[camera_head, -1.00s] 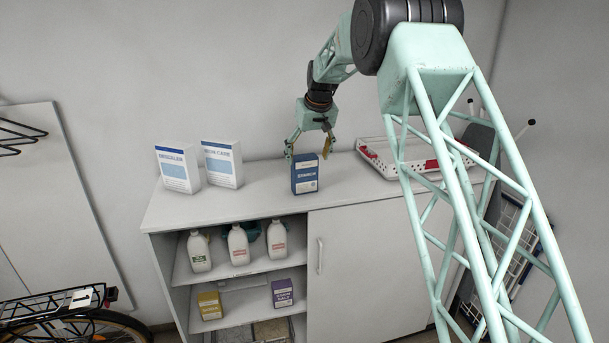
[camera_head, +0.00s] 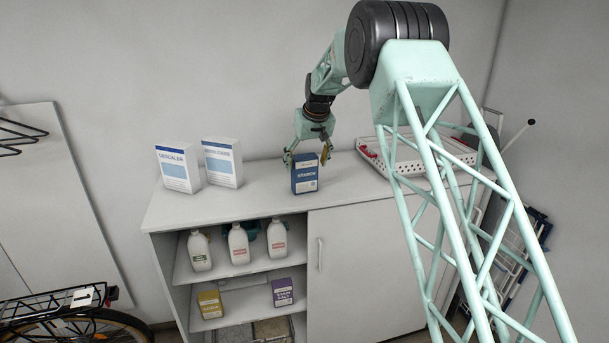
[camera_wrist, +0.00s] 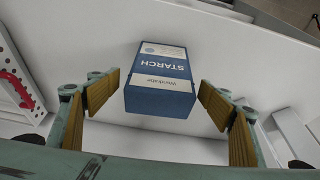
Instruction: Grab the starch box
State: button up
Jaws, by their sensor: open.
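The starch box (camera_head: 306,174) is blue with a pale lower label and stands upright on the cabinet top (camera_head: 250,205). In the wrist view the starch box (camera_wrist: 162,80) shows its "STARCH" lettering upside down, between my two fingers. My gripper (camera_head: 307,157) is open just above and around the top of the box. In the wrist view my gripper (camera_wrist: 160,100) has one tan-padded finger on each side of the box, with a gap on both sides. The fingers do not appear to touch it.
A descaler box (camera_head: 178,169) and another white box (camera_head: 222,163) stand left on the cabinet top. A white perforated tray (camera_head: 400,165) lies to the right. Shelves below hold white bottles (camera_head: 238,244), a yellow box (camera_head: 210,304) and a purple box (camera_head: 282,292).

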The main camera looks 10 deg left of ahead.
jog(key=shift+p+x, duration=0.55)
jog(key=shift+x, duration=1.75)
jog(key=shift+a, duration=0.1)
jog(key=c, duration=1.1)
jog(key=shift+r, duration=0.1)
jog(key=shift+r+b, duration=0.45)
jog(key=shift+r, duration=1.25)
jog(key=shift+s+a+r+b, duration=0.1)
jog(key=shift+s+r+b, duration=0.3)
jog(key=shift+s, duration=2.25)
jog(key=shift+s+r+b, duration=0.1)
jog(key=shift+s+b, duration=0.65)
jog(key=shift+s, duration=1.9)
jog(key=shift+s+a+r+b, duration=0.15)
jog(key=shift+s+b, duration=0.4)
jog(key=shift+s, duration=2.1)
jog(key=shift+d+r, duration=0.1)
